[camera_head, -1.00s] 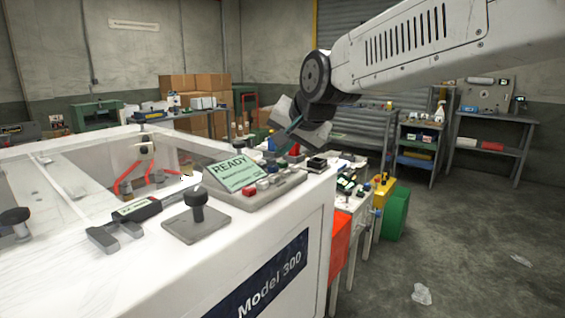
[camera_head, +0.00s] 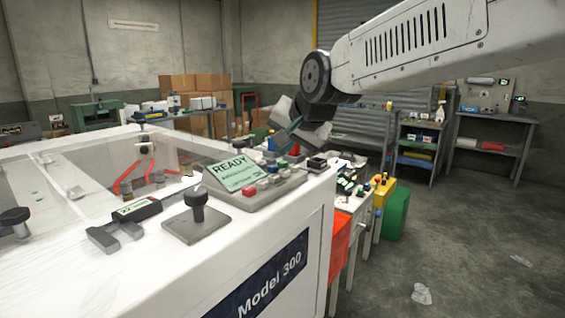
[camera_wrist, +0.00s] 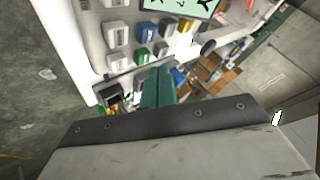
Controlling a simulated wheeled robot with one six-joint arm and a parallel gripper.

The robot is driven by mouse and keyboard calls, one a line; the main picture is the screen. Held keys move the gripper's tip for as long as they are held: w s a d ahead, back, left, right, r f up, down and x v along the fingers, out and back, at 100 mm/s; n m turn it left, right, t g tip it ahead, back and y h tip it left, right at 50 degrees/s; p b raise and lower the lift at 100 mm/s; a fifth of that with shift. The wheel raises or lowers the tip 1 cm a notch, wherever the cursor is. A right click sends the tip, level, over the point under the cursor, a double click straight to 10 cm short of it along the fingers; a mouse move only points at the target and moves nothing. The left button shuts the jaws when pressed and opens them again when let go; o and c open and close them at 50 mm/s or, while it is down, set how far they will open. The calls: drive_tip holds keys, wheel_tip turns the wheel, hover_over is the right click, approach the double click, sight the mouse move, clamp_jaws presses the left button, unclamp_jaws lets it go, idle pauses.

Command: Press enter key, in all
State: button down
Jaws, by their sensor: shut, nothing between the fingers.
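The control panel (camera_head: 265,191) sits on the right corner of the white machine, with a pale green screen (camera_head: 231,172) reading "READY". Several small keys, red and grey (camera_head: 263,184), line the panel in front of the screen. The wrist view shows grey, blue, green, yellow and white keys (camera_wrist: 145,32) with part of the screen (camera_wrist: 180,5) above them. I cannot tell which is the enter key. My gripper (camera_wrist: 158,88) has teal fingers, shut and empty; in the head view they point down-left (camera_head: 287,134) beyond the panel. I see no contact with a key.
A black knob on a grey plate (camera_head: 196,211) and a black-and-green tool (camera_head: 134,210) lie on the machine top left of the panel. A dark block (camera_head: 317,164) stands near the panel's right. A cluttered bench (camera_head: 352,195) stands behind. Open floor lies right.

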drive_tip(key=shift+f, duration=0.15)
drive_tip(key=shift+f, duration=0.25)
drive_tip(key=shift+f, duration=0.45)
idle(0.7)
drive_tip(key=shift+r, duration=0.9)
drive_tip(key=shift+r, duration=2.5)
